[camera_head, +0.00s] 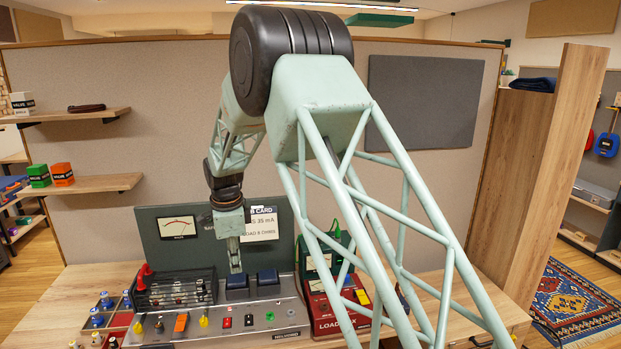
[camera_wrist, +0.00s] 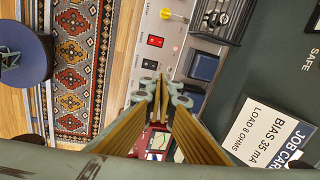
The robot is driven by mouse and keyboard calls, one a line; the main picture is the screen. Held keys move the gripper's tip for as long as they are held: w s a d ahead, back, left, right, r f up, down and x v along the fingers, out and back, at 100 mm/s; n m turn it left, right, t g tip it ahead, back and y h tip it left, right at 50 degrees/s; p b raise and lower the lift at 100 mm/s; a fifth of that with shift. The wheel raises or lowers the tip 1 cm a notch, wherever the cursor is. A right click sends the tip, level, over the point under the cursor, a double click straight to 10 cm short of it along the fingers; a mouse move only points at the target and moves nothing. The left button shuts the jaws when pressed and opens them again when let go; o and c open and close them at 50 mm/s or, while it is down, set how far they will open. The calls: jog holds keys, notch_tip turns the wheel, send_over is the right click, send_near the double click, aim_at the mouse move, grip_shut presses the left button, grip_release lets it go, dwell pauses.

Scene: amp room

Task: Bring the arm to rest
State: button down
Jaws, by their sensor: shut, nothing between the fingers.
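My arm rises from the lower right in the head view, bends at a high elbow and hangs down toward the bench. My gripper (camera_head: 235,266) points down, above and in front of the bench equipment, left of the job card (camera_head: 263,224). In the wrist view my gripper (camera_wrist: 163,84) shows its fingers brought together with nothing between them. The grey amp chassis (camera_head: 228,321) with switches and knobs lies below it. Whether the fingertips touch anything is hard to tell, but they look clear of it.
A red meter box (camera_head: 330,312) stands right of the chassis. A dark panel with a meter (camera_head: 177,227) stands behind. A tray of small parts (camera_head: 100,318) lies at the left. Wall shelves (camera_head: 95,184) hold small boxes. A tall wooden cabinet side (camera_head: 555,170) stands right.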

jog(key=s+d+r+n+b, duration=0.1)
jog(key=s+d+r+n, duration=0.1)
jog(key=s+d+r, duration=0.4)
jog(key=s+d+r+n, duration=0.1)
jog(key=s+d+r, duration=0.2)
jog(key=d+r, duration=0.55)
jog(key=s+d+r+n+b, duration=0.1)
jog(key=s+d+r+n, duration=0.1)
jog(key=s+d+r, duration=0.35)
jog(key=s+d+r+n+t+b, duration=0.15)
jog(key=s+d+r+n, duration=0.35)
jog(key=s+d, duration=1)
jog(key=s+d+f+n, duration=0.1)
jog(key=s+d, duration=0.2)
jog(key=s, duration=0.5)
jog(key=s+d+f+n+b, duration=0.1)
jog(key=s+d+n, duration=0.1)
jog(key=s, duration=0.7)
jog(key=s+d+f+n+b, duration=0.1)
jog(key=s+d, duration=0.3)
jog(key=s, duration=0.5)
jog(key=shift+d+t, duration=0.35)
jog(key=shift+t, duration=0.1)
